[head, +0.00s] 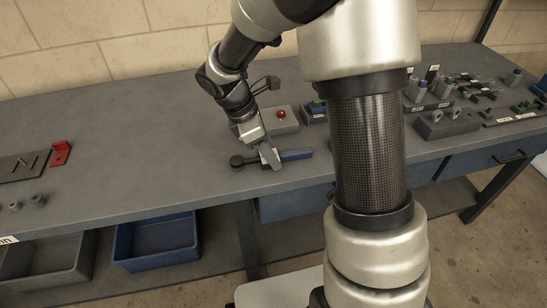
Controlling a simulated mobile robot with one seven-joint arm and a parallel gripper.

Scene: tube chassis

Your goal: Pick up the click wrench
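The click wrench (295,155) lies on the grey workbench near its front edge. It has a blue handle to the right and a dark round head to the left. My gripper (270,157) points down at the middle of the wrench, between head and handle. Its fingers overlap the wrench in the picture and hide part of its shaft. The view is too small and too oblique to show whether the fingers are open or closed on it.
A grey box with a red button (281,115) stands just behind the wrench. Holders with small parts (446,122) fill the right side. A red bracket (60,152) and dark plate (22,165) lie left. The bench between is clear. A blue bin (155,243) sits below.

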